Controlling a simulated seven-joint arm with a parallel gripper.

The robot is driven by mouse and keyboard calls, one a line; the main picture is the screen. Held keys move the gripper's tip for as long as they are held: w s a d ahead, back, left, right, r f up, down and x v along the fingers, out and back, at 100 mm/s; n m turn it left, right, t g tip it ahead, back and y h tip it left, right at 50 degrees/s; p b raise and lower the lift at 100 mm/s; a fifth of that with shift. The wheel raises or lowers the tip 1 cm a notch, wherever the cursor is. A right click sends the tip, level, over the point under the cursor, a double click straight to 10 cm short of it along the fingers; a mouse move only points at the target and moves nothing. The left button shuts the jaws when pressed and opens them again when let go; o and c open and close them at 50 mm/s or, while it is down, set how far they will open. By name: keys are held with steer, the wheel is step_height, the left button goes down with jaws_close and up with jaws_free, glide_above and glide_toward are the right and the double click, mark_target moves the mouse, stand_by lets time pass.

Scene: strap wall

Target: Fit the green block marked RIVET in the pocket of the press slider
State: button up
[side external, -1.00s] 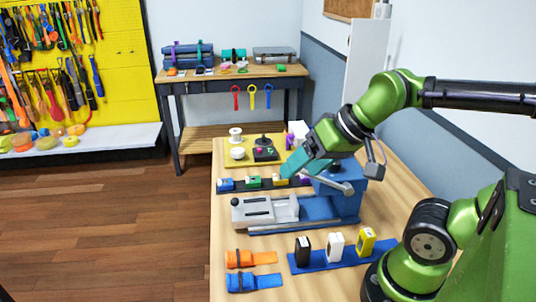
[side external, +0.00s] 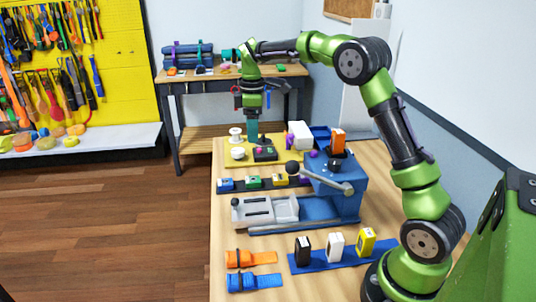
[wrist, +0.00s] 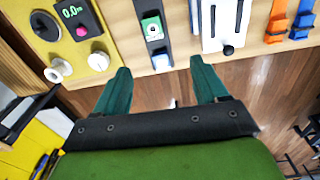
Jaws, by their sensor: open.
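The green block (side external: 254,181) sits on a dark rail between a blue and a yellow block. Its marking is too small to read. It also shows in the wrist view (wrist: 152,28), with a white top. The press slider (side external: 284,209) is a light grey carriage on the front of the blue press (side external: 340,180); I cannot make out its pocket clearly. My gripper (side external: 252,140) points down behind the block row, above the yellow mat. Its teal fingers (wrist: 160,66) are spread apart and empty in the wrist view, clear of the green block.
The blue block (side external: 226,184) and yellow block (side external: 280,180) flank the green one. The press lever (side external: 325,178) sticks out to the left. A dark device (side external: 265,154) and spools stand on the yellow mat (side external: 230,162). Black, white and yellow blocks stand on a blue strip (side external: 325,260) in front.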

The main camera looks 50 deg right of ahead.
steer(key=d+f, duration=0.1)
steer(key=f, duration=0.1)
glide_above(253, 179)
steer(key=shift+n, duration=0.3)
steer(key=f, duration=1)
steer(key=shift+s+a+f, duration=0.15)
steer(key=shift+s+f, duration=0.05)
steer(key=shift+w+d+f, duration=0.1)
steer(key=shift+w+f, duration=0.05)
steer(key=shift+f, duration=1.35)
steer(key=shift+w+d+f, duration=0.1)
steer(key=shift+f, duration=1.35)
steer(key=shift+c, duration=0.3)
